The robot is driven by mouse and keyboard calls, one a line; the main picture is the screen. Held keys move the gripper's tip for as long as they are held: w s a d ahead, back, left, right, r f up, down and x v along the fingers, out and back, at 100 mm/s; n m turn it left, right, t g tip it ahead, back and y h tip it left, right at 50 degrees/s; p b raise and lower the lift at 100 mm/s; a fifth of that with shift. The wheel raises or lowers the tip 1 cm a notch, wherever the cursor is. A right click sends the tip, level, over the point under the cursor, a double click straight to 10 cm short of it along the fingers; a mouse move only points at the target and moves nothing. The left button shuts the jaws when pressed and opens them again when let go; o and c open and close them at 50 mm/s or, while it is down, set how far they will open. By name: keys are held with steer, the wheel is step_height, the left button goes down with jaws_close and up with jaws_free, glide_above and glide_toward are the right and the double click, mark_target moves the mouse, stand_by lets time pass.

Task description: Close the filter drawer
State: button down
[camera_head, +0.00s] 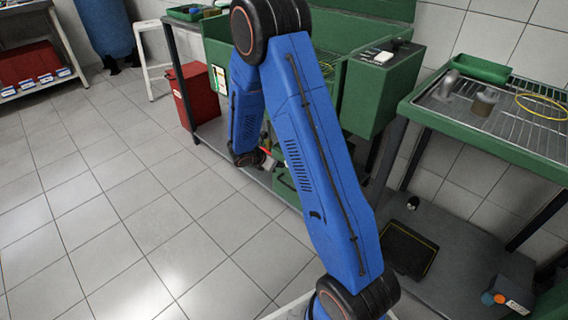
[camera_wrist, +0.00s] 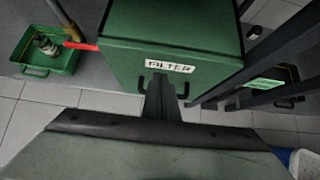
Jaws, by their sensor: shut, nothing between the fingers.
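The filter drawer (camera_wrist: 205,64) is a green box with a white label reading FILTER, at the upper middle of the wrist view. A dark handle (camera_wrist: 184,92) shows below the label, partly hidden by my fingers. My gripper (camera_wrist: 161,84) is shut and empty, its fingertips at the drawer's front just under the label. I cannot tell whether they touch the front or the handle. How far the drawer stands out cannot be told. In the head view my blue arm covers the gripper and most of that area.
Dark frame bars (camera_wrist: 250,70) stand to the right. The head view shows a green bench (camera_head: 480,130) at right, a red bin (camera_head: 196,95) and clear floor at left.

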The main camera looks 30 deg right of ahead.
steer(key=v, duration=1)
steer(key=s+d+r+m+g+y, duration=0.1)
steer(key=s+d+r+m+y, duration=0.15)
steer(key=s+r+m, duration=1.1)
steer(key=s+a+r+m+t+y, duration=0.1)
steer(key=s+a+r+m+y, duration=0.1)
steer(key=s, duration=0.5)
steer(key=s+a+r+m+t+y, duration=0.1)
steer(key=s+a+r+m+y, duration=0.1)
steer(key=s+r, duration=0.3)
steer(key=s+a+r+m+t+y, duration=0.1)
steer(key=s+a+r+m, duration=0.3)
steer(key=s, duration=0.6)
steer(key=shift+s+y, duration=0.3)
steer(key=shift+y, duration=0.25)
steer(key=shift+r, duration=0.15)
